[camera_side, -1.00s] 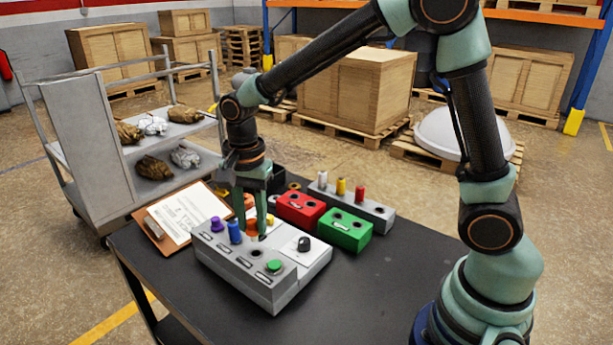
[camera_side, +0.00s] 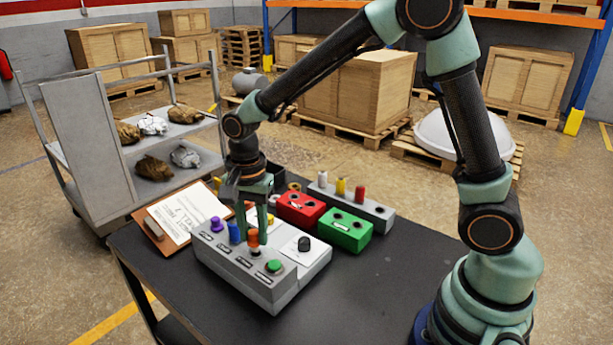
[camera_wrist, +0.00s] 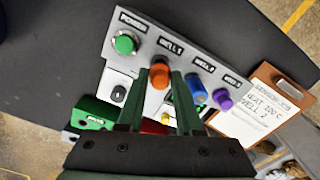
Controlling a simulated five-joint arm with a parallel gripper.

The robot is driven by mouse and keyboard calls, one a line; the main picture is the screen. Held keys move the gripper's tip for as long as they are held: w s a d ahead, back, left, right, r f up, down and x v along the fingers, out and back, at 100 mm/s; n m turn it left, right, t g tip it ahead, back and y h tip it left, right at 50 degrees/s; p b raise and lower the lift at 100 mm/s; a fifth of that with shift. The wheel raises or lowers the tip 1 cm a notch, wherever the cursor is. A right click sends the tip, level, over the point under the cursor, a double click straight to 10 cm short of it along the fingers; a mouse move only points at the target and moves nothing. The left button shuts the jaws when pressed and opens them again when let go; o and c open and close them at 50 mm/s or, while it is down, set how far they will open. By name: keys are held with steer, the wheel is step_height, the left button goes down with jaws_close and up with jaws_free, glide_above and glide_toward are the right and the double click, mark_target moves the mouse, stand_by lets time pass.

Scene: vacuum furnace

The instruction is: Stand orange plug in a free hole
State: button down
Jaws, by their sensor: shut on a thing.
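The orange plug (camera_side: 253,237) is between the fingers of my gripper (camera_side: 258,238), which is shut on it. It is over the grey control box (camera_side: 225,262), at the hole nearest the green button (camera_side: 274,266). The wrist view shows the orange plug (camera_wrist: 159,76) beside the WELL 1 label. I cannot tell whether its lower end is in the hole. A blue plug (camera_side: 234,233) and a purple plug (camera_side: 215,224) stand in the other holes of that row; they also show in the wrist view, blue (camera_wrist: 196,90) and purple (camera_wrist: 222,98).
A black knob (camera_side: 304,243) stands on the box's white panel. Red (camera_side: 301,207) and green (camera_side: 344,231) blocks and a grey rack (camera_side: 375,211) with several plugs stand behind. A clipboard (camera_side: 180,216) lies at left. The table's right front is clear.

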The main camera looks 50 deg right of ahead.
steer(key=shift+f, duration=1.25)
stand_by(1.0)
steer(key=shift+c, duration=0.5)
jaws_free()
steer(key=shift+r, duration=0.15)
steer(key=shift+r, duration=2.35)
